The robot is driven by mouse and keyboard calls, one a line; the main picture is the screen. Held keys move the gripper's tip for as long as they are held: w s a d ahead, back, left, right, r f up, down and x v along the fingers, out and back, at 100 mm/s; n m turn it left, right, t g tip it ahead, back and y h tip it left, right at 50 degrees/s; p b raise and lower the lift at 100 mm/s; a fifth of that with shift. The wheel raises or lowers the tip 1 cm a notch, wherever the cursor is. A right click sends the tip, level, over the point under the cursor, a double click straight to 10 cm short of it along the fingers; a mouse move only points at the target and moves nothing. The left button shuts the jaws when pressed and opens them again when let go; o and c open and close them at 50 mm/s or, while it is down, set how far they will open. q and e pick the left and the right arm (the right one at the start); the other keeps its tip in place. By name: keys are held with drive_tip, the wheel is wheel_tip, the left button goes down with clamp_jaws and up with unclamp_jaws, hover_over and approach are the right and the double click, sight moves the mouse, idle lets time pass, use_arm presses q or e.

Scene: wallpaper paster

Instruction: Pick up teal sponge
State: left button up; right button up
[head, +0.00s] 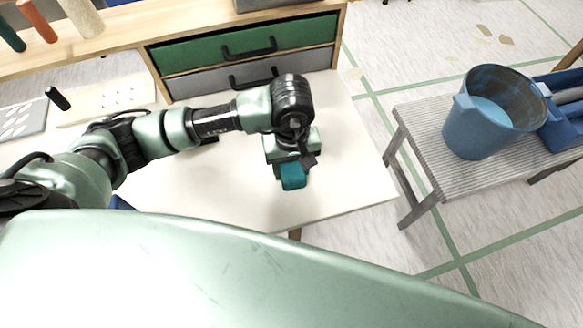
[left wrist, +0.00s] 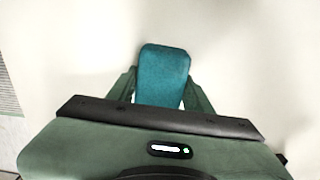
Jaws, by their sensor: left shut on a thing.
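The teal sponge (head: 293,177) is at my left gripper (head: 290,168), over the white table (head: 235,200) near its front right part. In the left wrist view the sponge (left wrist: 162,72) sits between the two green fingers of the left gripper (left wrist: 160,88), with its far end sticking out past them. The left gripper is shut on the sponge. I cannot tell whether the sponge touches the table top or is a little above it. My right gripper is not in view.
A drawer unit with a green drawer (head: 240,45) and a grey drawer stands at the back of the table. A grey slatted bench (head: 425,130) holding a blue bucket (head: 475,130) is to the right, across a floor gap. The table's front right is clear.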

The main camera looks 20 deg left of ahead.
sight(292, 166)
use_arm(q)
wheel_tip(292, 166, up, 20)
drive_tip(key=shift+b, duration=0.4)
idle(0.3)
